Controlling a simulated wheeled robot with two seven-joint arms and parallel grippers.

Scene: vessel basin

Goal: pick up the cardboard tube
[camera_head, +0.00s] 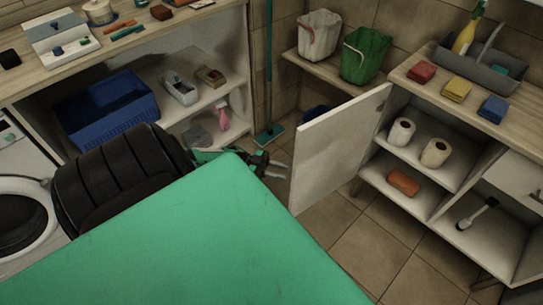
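I cannot make out a separate cardboard tube. Two whitish rolls with brownish ends stand on the upper shelf of the right cabinet: the left roll (401,132) and the right roll (436,152). I cannot tell whether either is the tube. My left gripper (284,171) is past the edge of the large green surface, left of the open white door. Its two fingers point right and are apart, with nothing visible between them. The rolls are well to its right, beyond the door. My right gripper is not in view.
The open cabinet door (335,150) stands between my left gripper and the rolls. An orange-brown block (403,182) lies on the lower shelf. A blue basket (107,112) is at left. A teal mop (269,134) stands behind my gripper. The tiled floor (375,245) at right is clear.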

